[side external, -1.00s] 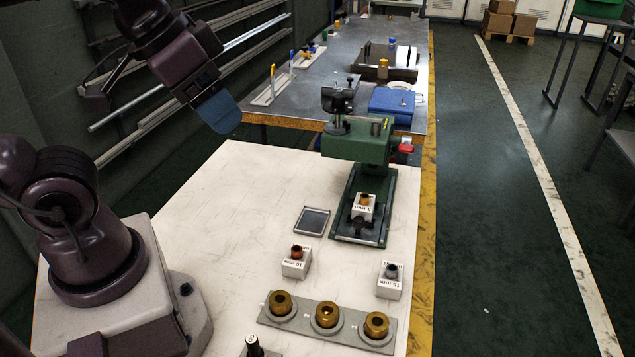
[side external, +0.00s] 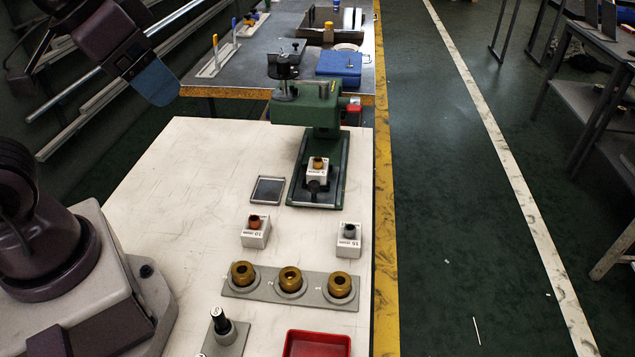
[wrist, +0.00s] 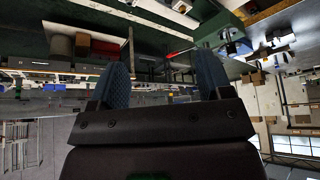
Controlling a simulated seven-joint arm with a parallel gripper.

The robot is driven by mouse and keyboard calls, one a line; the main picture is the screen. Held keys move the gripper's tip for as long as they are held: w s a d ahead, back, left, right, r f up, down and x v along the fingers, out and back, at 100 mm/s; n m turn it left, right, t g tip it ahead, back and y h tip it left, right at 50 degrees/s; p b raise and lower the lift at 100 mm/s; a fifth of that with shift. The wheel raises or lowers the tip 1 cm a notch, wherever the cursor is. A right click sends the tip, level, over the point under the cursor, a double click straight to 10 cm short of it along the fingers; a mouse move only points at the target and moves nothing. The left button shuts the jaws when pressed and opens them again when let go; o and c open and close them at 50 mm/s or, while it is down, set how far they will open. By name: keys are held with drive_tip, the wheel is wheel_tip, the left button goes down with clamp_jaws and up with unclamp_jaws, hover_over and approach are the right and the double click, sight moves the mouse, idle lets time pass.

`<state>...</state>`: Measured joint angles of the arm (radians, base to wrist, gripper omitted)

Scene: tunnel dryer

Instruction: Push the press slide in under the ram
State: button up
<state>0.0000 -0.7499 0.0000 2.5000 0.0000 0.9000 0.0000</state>
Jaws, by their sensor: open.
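The green press (side external: 318,113) stands at the far end of the white table. Its dark slide (side external: 330,186) lies on the green base, drawn out toward the camera. A white block (side external: 317,172) with a brass-coloured piece on top sits on the slide, clear in front of the press head. A black knob (side external: 314,187) is at the slide's front. The ram under the head cannot be made out. My gripper (side external: 158,84) is up to the left of the press, well away from the slide. In the wrist view my gripper (wrist: 163,78) has its blue fingers apart with nothing between them.
Two labelled blocks (side external: 256,232) (side external: 348,240) and a grey rack (side external: 265,285) with brass rings stand in front of the press. A flat square plate (side external: 268,190) lies left of the base. A red tray (side external: 317,345) is at the near edge.

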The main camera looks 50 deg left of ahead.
idle(0.3)
